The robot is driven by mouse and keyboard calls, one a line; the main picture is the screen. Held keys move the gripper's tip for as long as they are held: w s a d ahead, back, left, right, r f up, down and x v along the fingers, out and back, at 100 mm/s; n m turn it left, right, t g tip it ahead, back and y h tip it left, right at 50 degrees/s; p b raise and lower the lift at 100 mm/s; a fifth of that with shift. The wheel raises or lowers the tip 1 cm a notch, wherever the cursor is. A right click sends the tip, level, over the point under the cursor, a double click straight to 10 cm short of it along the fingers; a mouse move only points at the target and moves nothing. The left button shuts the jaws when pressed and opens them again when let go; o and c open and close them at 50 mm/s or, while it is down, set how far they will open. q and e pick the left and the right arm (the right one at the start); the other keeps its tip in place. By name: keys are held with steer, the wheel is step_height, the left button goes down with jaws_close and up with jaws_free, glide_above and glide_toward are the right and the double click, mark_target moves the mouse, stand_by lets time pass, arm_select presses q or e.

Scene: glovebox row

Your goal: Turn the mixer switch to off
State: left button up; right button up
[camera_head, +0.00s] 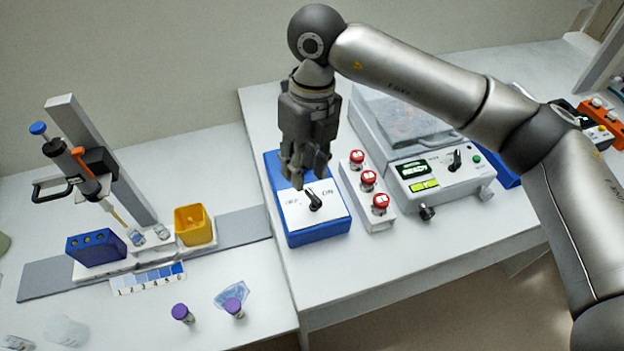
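A blue box (318,235) with a white top panel (334,212) stands near the front left corner of the raised bench. A black rotary knob (315,201) sits on the panel between two small printed labels, which look like OFF on the left and ON on the right. The knob's exact pointing direction is too small to tell. My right gripper (308,180) hangs fingers down just behind and above the knob and hides the back of the box. Its fingers look close to the panel; contact and finger gap are unclear. My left gripper is out of view.
The lower left bench holds a pipette stand (100,160), a yellow bin (194,226) and purple-capped tubes (182,314).

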mark_target(312, 194)
steer(key=shift+t+h, duration=0.5)
steer(key=f+p, duration=0.1)
steer(key=f, duration=0.2)
steer(key=w+d+f+p, duration=0.1)
steer(key=f, duration=0.2)
steer(key=w+f+p, duration=0.1)
steer(key=f, duration=0.2)
steer(key=shift+d, duration=0.2)
steer(key=shift+f, duration=0.45)
steer(key=shift+c, duration=0.5)
jaws_close()
